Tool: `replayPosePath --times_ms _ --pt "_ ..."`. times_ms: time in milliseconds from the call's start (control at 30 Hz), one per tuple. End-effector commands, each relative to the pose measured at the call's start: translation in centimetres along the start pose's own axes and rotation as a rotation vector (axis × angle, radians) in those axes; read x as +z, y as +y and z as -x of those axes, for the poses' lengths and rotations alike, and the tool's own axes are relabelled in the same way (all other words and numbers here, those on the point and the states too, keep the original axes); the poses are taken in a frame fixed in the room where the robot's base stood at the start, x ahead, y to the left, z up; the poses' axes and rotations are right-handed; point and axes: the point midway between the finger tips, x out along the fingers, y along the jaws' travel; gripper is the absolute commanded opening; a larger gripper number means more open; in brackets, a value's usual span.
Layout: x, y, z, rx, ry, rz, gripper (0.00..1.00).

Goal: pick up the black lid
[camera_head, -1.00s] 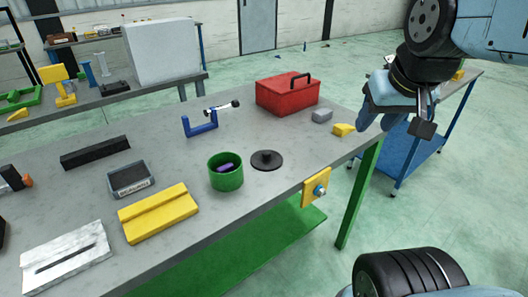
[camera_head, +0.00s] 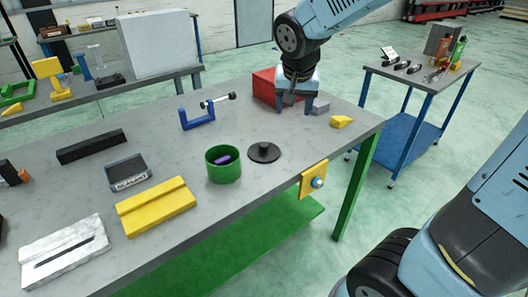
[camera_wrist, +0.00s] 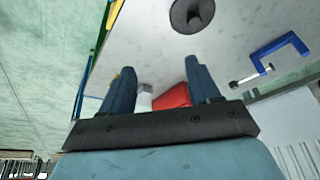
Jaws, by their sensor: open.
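The black lid (camera_head: 264,152) is a round disc with a small knob on top. It lies flat on the grey workbench (camera_head: 215,120), just right of the green round container (camera_head: 224,166). In the wrist view the lid (camera_wrist: 191,14) is at the top edge, partly cut off, beyond my fingertips. My gripper (camera_head: 295,112) is open and empty. It is above the bench, behind and right of the lid, in front of the red toolbox (camera_head: 264,86). In the wrist view its two blue fingers (camera_wrist: 160,72) are spread apart.
A blue clamp-like part (camera_head: 198,120), a grey block (camera_head: 320,107) and a yellow wedge (camera_head: 341,121) stand nearby. A yellow bracket (camera_head: 313,181) is on the bench's front edge. The bench around the lid's right side is clear.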

Motion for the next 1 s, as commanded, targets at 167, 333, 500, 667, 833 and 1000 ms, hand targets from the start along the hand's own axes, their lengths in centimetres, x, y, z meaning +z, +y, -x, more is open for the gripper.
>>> replayPosePath --times_ms 167,333,500,667,833,1000 --pt "-0.1 -4.8 -3.2 0.017 0.0 -0.004 0.62" --pt "0.0 -7.2 -4.9 0.024 0.007 -0.012 0.62" --pt "0.1 -7.8 -6.2 0.027 0.008 -0.017 0.62" --pt "0.1 -7.7 -8.6 0.029 0.007 -0.016 0.62" --pt "0.0 -7.7 -11.2 0.028 0.007 -0.016 0.62" --pt "0.0 -7.7 -13.1 0.027 0.009 -0.016 0.62"
